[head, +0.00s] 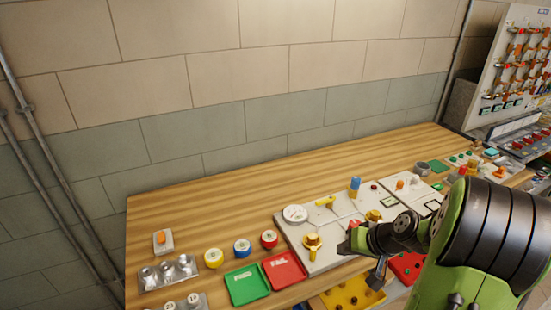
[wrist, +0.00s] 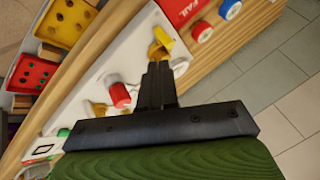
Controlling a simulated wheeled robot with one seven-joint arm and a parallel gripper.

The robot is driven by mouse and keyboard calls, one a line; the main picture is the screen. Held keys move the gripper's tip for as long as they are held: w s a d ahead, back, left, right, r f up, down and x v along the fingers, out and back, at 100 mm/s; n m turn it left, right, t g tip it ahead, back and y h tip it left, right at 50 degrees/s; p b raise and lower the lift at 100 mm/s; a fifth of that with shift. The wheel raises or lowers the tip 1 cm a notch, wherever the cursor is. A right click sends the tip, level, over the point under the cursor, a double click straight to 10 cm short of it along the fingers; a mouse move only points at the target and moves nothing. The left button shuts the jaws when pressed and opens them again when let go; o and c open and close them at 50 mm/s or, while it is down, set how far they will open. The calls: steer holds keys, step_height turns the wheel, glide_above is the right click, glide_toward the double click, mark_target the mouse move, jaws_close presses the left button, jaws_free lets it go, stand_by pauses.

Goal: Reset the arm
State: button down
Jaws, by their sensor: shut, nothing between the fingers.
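My green and black arm reaches in from the right in the head view. A red-topped knob (wrist: 119,94) stands left of the fingers. In the head view the panel (head: 340,262) carries a brass-coloured valve (head: 312,243) and a round white dial (head: 295,213).
Green (head: 246,285) and red (head: 285,270) trays lie left of the panel, beside yellow, blue and red-topped jars. A yellow holed tray (head: 352,294) sits at the front edge. A blue cylinder (head: 354,185) stands at the back. The bench's back left is clear, against the wall.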

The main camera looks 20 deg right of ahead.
steer(key=s+a+r+n+g+h, duration=0.1)
steer(key=s+a+r+n, duration=0.1)
steer(key=a+r, duration=0.4)
steer(key=s+a+r+n+h, duration=0.1)
steer(key=s+a+r, duration=0.2)
steer(key=s, duration=0.5)
steer(key=s+a+r+n+h, duration=0.1)
steer(key=s+a+r, duration=0.2)
steer(key=s+a, duration=0.3)
steer(key=shift+s+a, duration=0.15)
steer(key=shift+s, duration=0.7)
